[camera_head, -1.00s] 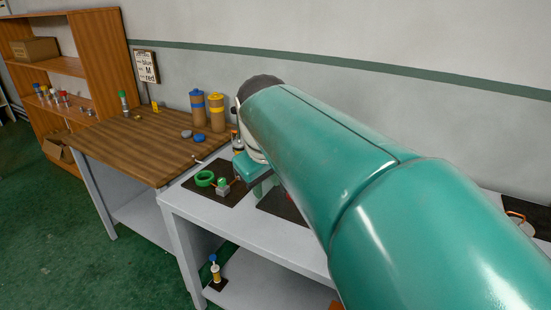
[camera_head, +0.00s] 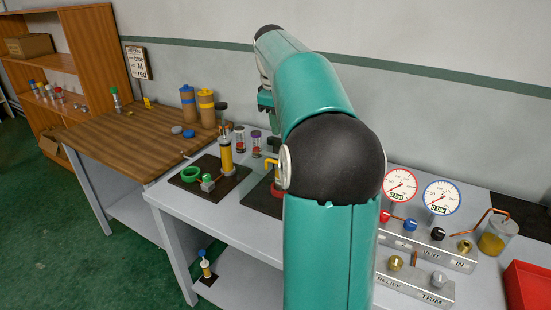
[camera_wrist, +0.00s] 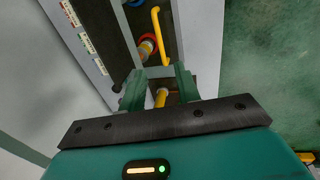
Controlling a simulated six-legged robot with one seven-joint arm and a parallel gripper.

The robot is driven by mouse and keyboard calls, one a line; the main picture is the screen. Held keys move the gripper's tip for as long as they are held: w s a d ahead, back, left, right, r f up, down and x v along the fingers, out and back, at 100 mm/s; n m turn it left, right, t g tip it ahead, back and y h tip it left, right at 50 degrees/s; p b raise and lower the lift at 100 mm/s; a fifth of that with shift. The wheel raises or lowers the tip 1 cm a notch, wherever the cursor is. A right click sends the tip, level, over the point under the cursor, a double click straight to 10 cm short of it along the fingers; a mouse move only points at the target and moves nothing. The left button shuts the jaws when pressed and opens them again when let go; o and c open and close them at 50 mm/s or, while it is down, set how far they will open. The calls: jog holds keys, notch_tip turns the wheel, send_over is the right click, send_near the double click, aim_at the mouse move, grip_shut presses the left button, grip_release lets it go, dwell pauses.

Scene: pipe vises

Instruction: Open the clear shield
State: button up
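I cannot make out the clear shield for sure in either view; my arm covers part of the bench where it may stand. A yellow bent bar (camera_wrist: 160,35) shows beyond my gripper in the wrist view; part of a yellow fitting (camera_head: 271,166) shows beside my arm in the head view. My gripper (camera_wrist: 160,88) has its two green fingers apart. A short yellow piece shows in the gap between them, seemingly beyond rather than gripped. In the head view my gripper (camera_head: 265,100) hangs above the bench, partly hidden by my arm.
A yellow cylinder (camera_head: 226,155) and a green ring (camera_head: 191,174) stand on a dark plate at left. Two gauges (camera_head: 400,184) and valve panels (camera_head: 422,245) are at right, with a red tray (camera_head: 526,288). A wooden table (camera_head: 130,140) stands farther left.

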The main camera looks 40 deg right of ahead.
jog(key=d+f, duration=0.1)
jog(key=f, duration=0.8)
jog(key=d+f, duration=0.1)
jog(key=f, duration=0.3)
jog(key=shift+w+d+f, duration=0.15)
jog(key=shift+w+d, duration=0.05)
jog(key=shift+d, duration=0.1)
jog(key=shift+c, duration=0.4)
grip_shut()
